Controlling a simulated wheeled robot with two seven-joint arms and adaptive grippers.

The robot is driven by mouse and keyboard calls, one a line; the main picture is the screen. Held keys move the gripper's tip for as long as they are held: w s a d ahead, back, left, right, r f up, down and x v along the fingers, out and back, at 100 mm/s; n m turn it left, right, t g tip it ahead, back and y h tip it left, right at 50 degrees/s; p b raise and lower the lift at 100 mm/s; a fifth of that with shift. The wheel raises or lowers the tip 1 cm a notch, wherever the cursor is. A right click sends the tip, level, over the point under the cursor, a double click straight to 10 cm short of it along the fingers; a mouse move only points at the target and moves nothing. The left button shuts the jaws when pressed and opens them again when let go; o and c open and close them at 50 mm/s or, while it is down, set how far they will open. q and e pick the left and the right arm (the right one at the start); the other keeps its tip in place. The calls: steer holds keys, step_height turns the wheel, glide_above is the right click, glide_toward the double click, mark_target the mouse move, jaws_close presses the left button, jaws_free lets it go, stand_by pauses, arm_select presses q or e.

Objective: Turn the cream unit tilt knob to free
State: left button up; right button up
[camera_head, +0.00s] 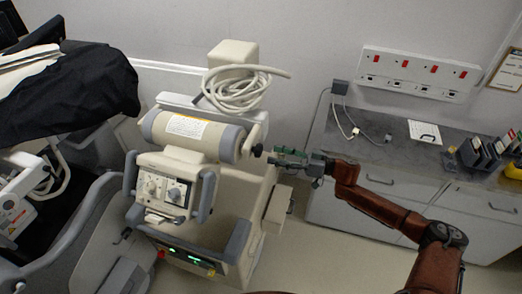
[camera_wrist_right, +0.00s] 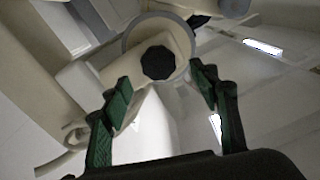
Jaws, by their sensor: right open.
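The cream unit (camera_head: 185,215) stands left of centre in the head view, with a cream cylinder (camera_head: 190,135) across its top. A small dark knob (camera_head: 257,150) sticks out at the right end of the cylinder. In the right wrist view, the dark, many-sided knob (camera_wrist_right: 158,62) faces me. My right gripper (camera_head: 280,157) is just right of the knob, open and empty. In the right wrist view its green fingers (camera_wrist_right: 162,80) spread on either side of the knob, apparently short of it. Any knob marking is too small to read. My left gripper is out of view.
A coiled cream cable (camera_head: 240,88) hangs above the cylinder. A grey counter (camera_head: 385,150) with drawers stands at the right, under a wall panel (camera_head: 420,73) with red switches. A black cover (camera_head: 80,95) drapes equipment at the left. Bare floor (camera_head: 325,255) shows between unit and counter.

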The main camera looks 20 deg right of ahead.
mark_target(262, 151)
steer(key=x, duration=0.6)
steer(key=shift+w+a, duration=0.25)
steer(key=shift+w, duration=0.1)
steer(key=shift+c, duration=0.4)
steer(key=c, duration=1.1)
